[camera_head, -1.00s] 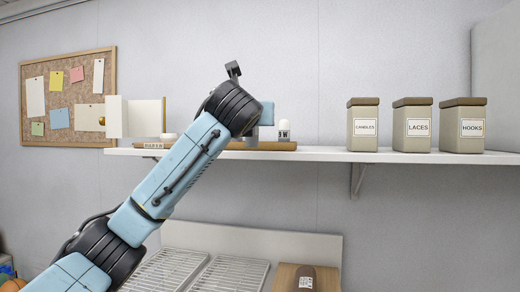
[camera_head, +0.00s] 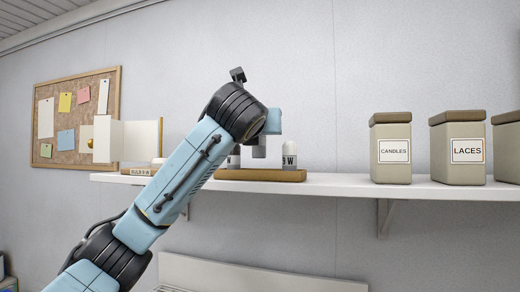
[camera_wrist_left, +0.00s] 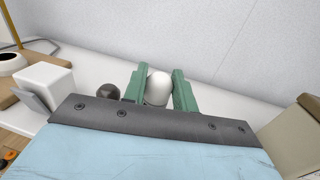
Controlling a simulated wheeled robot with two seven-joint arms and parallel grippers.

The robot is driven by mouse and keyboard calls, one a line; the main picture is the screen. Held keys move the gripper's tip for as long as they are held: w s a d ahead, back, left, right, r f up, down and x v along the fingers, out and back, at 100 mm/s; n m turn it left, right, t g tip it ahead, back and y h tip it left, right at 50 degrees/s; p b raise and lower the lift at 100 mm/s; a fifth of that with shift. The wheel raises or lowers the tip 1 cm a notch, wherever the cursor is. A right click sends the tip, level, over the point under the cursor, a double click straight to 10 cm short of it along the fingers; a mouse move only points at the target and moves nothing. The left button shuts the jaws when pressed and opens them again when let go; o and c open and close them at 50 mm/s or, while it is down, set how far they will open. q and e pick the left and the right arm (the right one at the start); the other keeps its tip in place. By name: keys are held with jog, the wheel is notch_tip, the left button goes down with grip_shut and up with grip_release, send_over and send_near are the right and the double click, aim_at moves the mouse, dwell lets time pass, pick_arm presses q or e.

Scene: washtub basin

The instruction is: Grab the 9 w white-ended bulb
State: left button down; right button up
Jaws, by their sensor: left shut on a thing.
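My left gripper (camera_head: 266,148) is at the wooden tray (camera_head: 240,175) on the shelf, and my own arm hides much of it. In the left wrist view its green fingers (camera_wrist_left: 158,90) are shut on a white-ended bulb (camera_wrist_left: 158,85), one finger on each side; no label shows there. In the head view a white-ended bulb marked "9 W" (camera_head: 289,156) stands upright over the tray, just right of the gripper. A dark-ended bulb (camera_wrist_left: 108,92) stands left of the fingers in the wrist view. Another bulb (camera_head: 234,158) is mostly hidden behind my arm.
The white shelf (camera_head: 335,184) carries a candles canister (camera_head: 391,150) and a laces canister (camera_head: 457,150) at right, with clear shelf before them. At left are a white box-like fixture (camera_head: 128,140) and a stand labelled "BULB 9 W" (camera_head: 140,171). The wall is behind.

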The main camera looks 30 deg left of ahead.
aim_at(289, 160)
pick_arm(q)
notch_tip(289, 160, down, 4)
jog(key=shift+s, duration=0.1)
jog(key=shift+d+f, duration=0.1)
jog(key=shift+f, duration=0.05)
jog(key=c, duration=1.1)
grip_release()
